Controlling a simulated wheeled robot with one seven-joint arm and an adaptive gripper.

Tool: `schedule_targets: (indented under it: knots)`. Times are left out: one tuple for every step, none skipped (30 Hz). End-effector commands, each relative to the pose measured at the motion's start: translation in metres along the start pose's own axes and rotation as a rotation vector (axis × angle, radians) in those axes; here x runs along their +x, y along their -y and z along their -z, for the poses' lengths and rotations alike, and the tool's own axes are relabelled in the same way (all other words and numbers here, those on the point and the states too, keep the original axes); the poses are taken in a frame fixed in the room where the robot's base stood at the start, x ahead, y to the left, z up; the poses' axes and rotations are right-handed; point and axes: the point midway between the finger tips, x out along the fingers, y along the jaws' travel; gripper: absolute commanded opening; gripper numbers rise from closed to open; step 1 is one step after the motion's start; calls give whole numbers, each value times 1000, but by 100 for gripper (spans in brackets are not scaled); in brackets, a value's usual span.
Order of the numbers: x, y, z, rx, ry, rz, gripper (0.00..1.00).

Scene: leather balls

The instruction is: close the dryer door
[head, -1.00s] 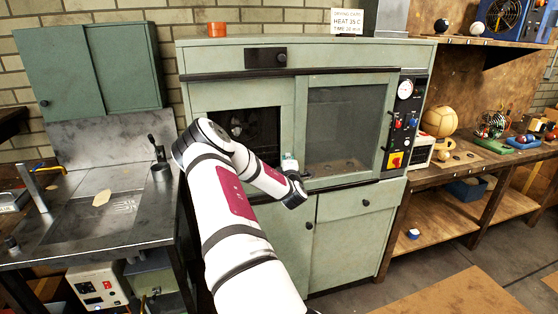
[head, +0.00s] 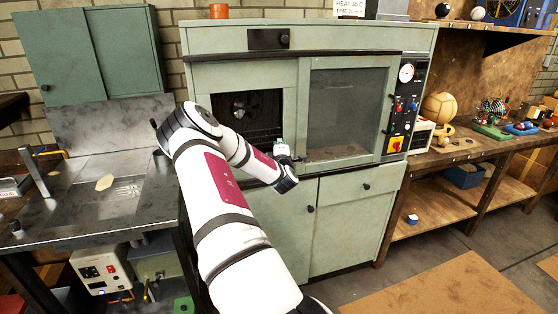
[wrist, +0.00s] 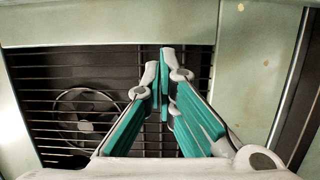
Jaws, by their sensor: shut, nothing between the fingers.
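The dryer (head: 225,40) is a pale green cabinet with a dark opening (head: 215,105) on its left, showing a fan and wire rack. The dryer door (head: 305,75) is a green-framed glass panel on the right half, leaving the left opening uncovered. My gripper (wrist: 164,55) has teal fingers closed together and empty. In the wrist view it is in front of the right part of the opening, left of a pale green upright (wrist: 250,65). In the head view my gripper (head: 279,145) is near the door's lower left edge; contact cannot be told.
A control panel (head: 403,105) with a gauge and switches is right of the door. A green lower cabinet (head: 345,225) with dark knobs is beneath. A metal bench (head: 75,215) stands left, a wooden workbench (head: 460,155) right. Open floor lies in front at the right.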

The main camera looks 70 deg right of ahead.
Motion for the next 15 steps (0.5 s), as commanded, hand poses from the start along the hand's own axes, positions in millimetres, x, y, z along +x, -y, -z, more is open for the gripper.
schedule_targets:
  knots:
    - [-8,-1,-2,-1,4,1,0]
    - [-12,-1,-2,-1,4,0,0]
    - [-18,-1,-2,-1,3,1,0]
    - [-23,-2,-2,-1,2,0,0]
    - [-28,-1,-2,-1,3,0,0]
    - [-35,-1,-2,-1,3,0,0]
    - [-40,-1,-2,-1,3,1,0]
    - [-46,-1,-2,-1,3,1,0]
    - [-52,-1,-2,-1,2,1,0]
    - [-57,-1,-2,-1,2,1,0]
    - [-62,-1,-1,0,2,0,0]
    - [-68,-1,-2,0,2,0,0]
    - [-72,-1,-2,0,2,0,0]
    - [-75,-1,-2,0,2,0,0]
    - [-79,-1,-2,0,2,0,0]
